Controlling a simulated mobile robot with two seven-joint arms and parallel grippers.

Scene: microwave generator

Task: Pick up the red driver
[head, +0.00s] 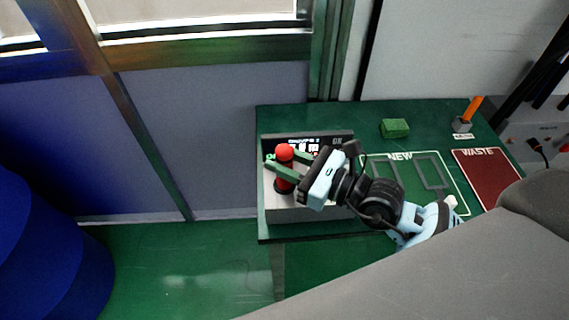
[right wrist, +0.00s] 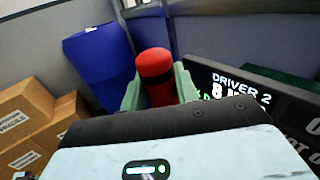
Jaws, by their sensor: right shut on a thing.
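The red driver (head: 284,153) is an upright red cylinder with a round top and a black band, at the left end of the grey unit (head: 310,214) on the green table. My right gripper (head: 289,164) reaches it from the right, with its green fingers shut around the driver. In the right wrist view the driver (right wrist: 154,64) stands between the two green fingers (right wrist: 158,90). Its lower part is largely hidden there. I cannot tell whether its base is clear of the unit. My left gripper is not in view.
A dark display (right wrist: 235,92) reading "DRIVER 2" stands close beside the gripper. The table also holds a green block (head: 395,128), an orange-handled item (head: 470,114), a "NEW" outlined area (head: 452,183) and a red "WASTE" area (head: 487,180). Cardboard boxes (right wrist: 30,118) show at left.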

